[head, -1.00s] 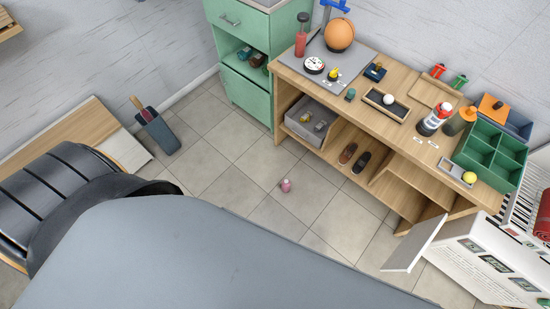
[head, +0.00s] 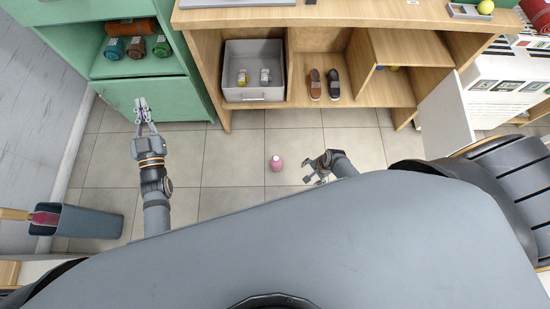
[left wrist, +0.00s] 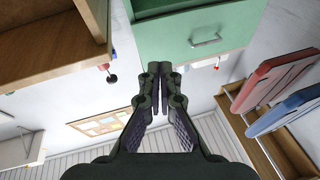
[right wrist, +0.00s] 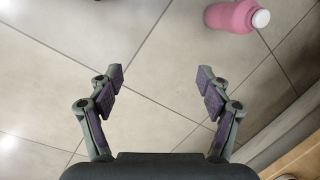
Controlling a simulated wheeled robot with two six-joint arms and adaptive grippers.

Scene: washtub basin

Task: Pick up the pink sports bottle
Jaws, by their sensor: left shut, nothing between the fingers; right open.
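The pink sports bottle (head: 277,163) stands on the tiled floor near the middle of the head view. It has a pale cap. In the right wrist view the bottle (right wrist: 231,17) shows at the upper right, outside the fingers. My right gripper (head: 312,181) is open and empty, low over the floor a little to the right of the bottle; its fingers also show in the right wrist view (right wrist: 160,80). My left gripper (head: 145,112) is shut and empty, in front of the green cabinet, well left of the bottle. Its closed fingers show in the left wrist view (left wrist: 160,85).
A wooden workbench (head: 350,17) with open shelves stands behind the bottle, holding a grey bin (head: 254,95) and a pair of shoes. A green cabinet (head: 155,88) is at left. A white panel (head: 446,118) juts out at right. Floor around the bottle is clear.

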